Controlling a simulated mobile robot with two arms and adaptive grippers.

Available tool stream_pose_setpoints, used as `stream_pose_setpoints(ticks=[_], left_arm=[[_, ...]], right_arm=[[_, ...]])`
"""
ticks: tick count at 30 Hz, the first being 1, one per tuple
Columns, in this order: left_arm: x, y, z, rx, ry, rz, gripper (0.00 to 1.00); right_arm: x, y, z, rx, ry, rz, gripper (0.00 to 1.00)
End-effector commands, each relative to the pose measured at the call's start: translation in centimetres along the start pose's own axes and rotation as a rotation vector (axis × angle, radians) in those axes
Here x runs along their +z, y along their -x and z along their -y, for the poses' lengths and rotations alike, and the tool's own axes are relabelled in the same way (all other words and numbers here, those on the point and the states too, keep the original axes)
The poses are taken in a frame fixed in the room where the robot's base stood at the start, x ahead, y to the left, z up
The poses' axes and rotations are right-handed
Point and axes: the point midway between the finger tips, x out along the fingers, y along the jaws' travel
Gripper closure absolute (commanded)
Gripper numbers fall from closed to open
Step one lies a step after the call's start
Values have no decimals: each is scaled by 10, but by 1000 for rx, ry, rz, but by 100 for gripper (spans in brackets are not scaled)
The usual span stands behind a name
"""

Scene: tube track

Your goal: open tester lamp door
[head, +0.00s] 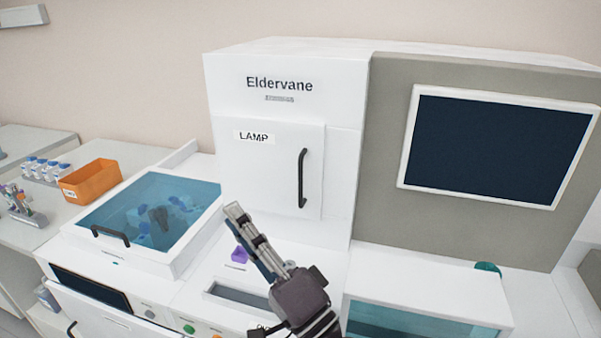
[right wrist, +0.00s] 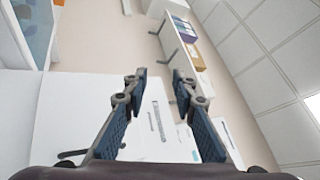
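The tester (head: 285,62) is a tall white cabinet marked "Eldervane". Its white lamp door (head: 262,180), labelled "LAMP", looks shut and flush with the front. A black vertical bar handle (head: 302,178) is on the door's right side. My right gripper (head: 236,211) is below and left of the handle, apart from it, in front of the door's lower part. In the right wrist view its two fingers (right wrist: 157,80) are spread with nothing between them. A white surface with dark lettering (right wrist: 157,122) lies beyond them. My left gripper is not in view.
A blue see-through lid (head: 185,190) with a black handle is at left. A purple piece (head: 239,255) sits below the lamp door. A dark screen (head: 495,148) is at right. A white box with a teal front (head: 425,285) juts out at lower right. An orange bin (head: 92,182) stands far left.

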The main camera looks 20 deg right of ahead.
Motion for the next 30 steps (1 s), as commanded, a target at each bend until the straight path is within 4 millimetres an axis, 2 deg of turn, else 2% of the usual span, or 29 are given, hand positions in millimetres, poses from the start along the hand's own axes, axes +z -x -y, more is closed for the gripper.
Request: stream_pose_setpoints(ticks=[1,3,6,9,12,15,19,25,30], left_arm=[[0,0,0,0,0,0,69],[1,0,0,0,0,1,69],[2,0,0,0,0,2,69],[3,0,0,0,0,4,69],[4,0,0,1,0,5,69],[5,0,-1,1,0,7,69],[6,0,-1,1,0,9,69],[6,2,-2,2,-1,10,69],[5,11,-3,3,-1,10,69]], right_arm=[[-21,-11,17,-73,-112,-86,75],[-53,-19,33,-159,-283,-208,75],[-98,-24,39,-254,-533,-379,75],[-134,-24,26,-312,-786,-547,75],[-154,-24,-2,-327,-1017,-701,75],[-159,-23,-32,-308,-1202,-830,75],[-155,-22,-62,-267,-1358,-949,75],[-151,-24,-82,-230,-1440,-1021,75],[-168,-38,-91,-229,-1438,-1026,75]])
